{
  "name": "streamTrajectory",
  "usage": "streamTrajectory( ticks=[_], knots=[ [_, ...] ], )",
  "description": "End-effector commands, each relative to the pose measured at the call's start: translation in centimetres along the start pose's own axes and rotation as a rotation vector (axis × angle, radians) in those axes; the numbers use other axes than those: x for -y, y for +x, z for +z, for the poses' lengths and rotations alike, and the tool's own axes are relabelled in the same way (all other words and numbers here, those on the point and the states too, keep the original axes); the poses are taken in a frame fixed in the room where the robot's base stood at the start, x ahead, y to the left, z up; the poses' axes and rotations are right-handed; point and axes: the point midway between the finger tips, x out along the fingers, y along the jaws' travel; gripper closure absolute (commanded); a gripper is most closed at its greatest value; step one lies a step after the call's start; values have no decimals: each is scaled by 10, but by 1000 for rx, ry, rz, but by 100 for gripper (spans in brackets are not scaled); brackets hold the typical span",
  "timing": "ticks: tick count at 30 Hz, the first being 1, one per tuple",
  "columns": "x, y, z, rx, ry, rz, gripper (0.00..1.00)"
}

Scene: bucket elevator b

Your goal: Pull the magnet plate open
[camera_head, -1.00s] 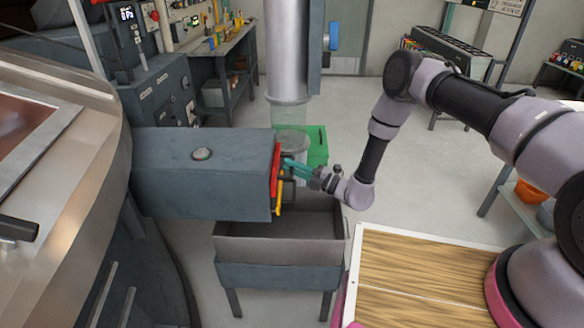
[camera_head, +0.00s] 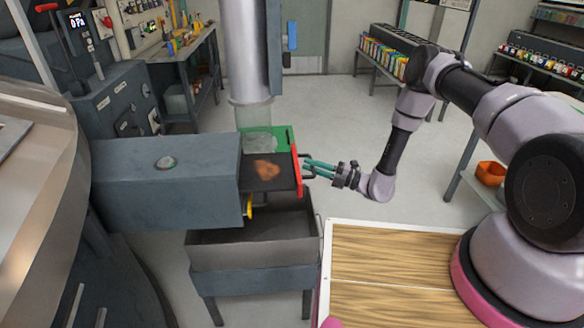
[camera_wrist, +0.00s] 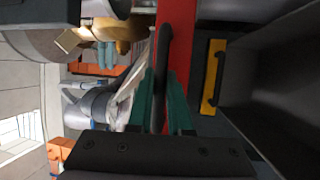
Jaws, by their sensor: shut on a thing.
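The magnet plate (camera_head: 268,172) is a dark flat plate with a red front edge (camera_head: 298,171) and a rusty-orange patch on top. It sticks partway out of the right end of the grey box housing (camera_head: 165,180). A black handle (camera_head: 307,161) stands on the red front. My gripper (camera_head: 308,168) is at this handle with its teal fingers, to the right of the plate. In the wrist view, my gripper (camera_wrist: 160,95) has its teal fingers on both sides of the black handle (camera_wrist: 164,60), in front of the red front (camera_wrist: 178,45). The fingers are shut on the handle.
An open grey hopper (camera_head: 252,245) stands below the plate. A green bin (camera_head: 284,136) and a vertical pipe (camera_head: 240,50) are behind. A wooden-topped surface (camera_head: 390,265) lies front right.

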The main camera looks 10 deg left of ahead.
Motion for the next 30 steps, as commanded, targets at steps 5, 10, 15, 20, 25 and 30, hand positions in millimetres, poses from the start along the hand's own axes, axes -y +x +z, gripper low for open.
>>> streamTrajectory(
  ticks=[5, 10, 15, 20, 25, 30],
  knots=[
    [-3, -20, 7, 1, 0, -3, 100],
    [-4, -24, 9, 0, 0, -3, 100],
    [-3, -24, 9, 0, 0, -4, 100],
    [-3, -24, 9, 0, 0, -4, 64],
    [-4, -24, 9, -1, 0, -2, 53],
    [-4, -24, 9, 0, 0, -2, 53]
  ],
)
